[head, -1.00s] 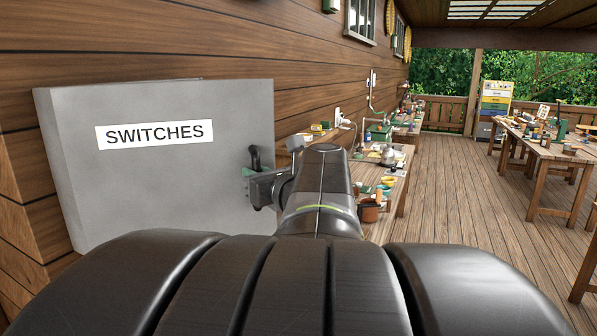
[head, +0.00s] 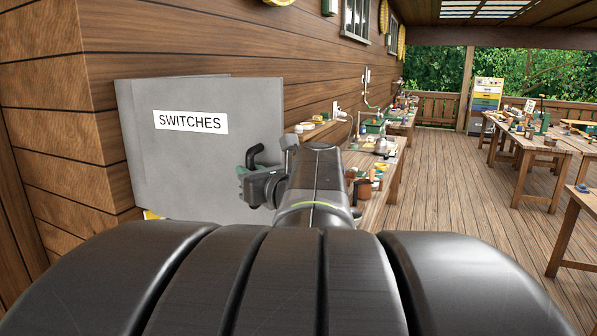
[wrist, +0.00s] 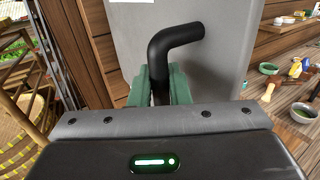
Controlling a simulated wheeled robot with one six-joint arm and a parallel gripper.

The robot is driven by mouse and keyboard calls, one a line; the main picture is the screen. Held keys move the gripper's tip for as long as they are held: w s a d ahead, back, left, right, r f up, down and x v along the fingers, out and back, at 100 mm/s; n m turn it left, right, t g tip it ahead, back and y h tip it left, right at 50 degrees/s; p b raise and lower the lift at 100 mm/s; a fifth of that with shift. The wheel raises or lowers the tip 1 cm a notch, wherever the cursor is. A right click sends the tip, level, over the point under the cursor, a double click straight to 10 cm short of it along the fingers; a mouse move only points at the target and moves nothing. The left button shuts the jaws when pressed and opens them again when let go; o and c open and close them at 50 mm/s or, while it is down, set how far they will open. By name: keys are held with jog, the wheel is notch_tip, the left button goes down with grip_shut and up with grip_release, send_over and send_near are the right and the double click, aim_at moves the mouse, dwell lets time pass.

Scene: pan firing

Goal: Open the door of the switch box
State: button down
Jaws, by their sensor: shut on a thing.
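The switch box (head: 122,130) is a grey box on the wooden wall, left of centre in the head view. Its flat grey door (head: 200,160) bears a white "SWITCHES" label (head: 190,121). The door's right edge reaches past the box body behind it, so it looks ajar; the inside is hidden. The black bent handle (head: 254,153) is near the door's right side, and it also shows in the wrist view (wrist: 168,48). My gripper (head: 250,178) is shut on the handle, its green pads on either side of the stem in the wrist view.
A wall bench (head: 385,170) with pots and tools runs along the wall beyond the box. Work tables (head: 530,150) stand on the right. The plank floor (head: 440,190) between them is clear. A small yellow thing (head: 152,214) shows below the box.

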jog(key=shift+s+a+r, duration=0.1)
jog(key=shift+s+a, duration=0.1)
jog(key=shift+s, duration=0.05)
jog(key=c, duration=1.4)
grip_release()
jog(key=shift+a, duration=0.1)
jog(key=shift+c, duration=0.2)
jog(key=v, duration=1.3)
jog(key=shift+s+d, duration=0.25)
jog(key=shift+s, duration=0.05)
jog(key=shift+x, duration=6.75)
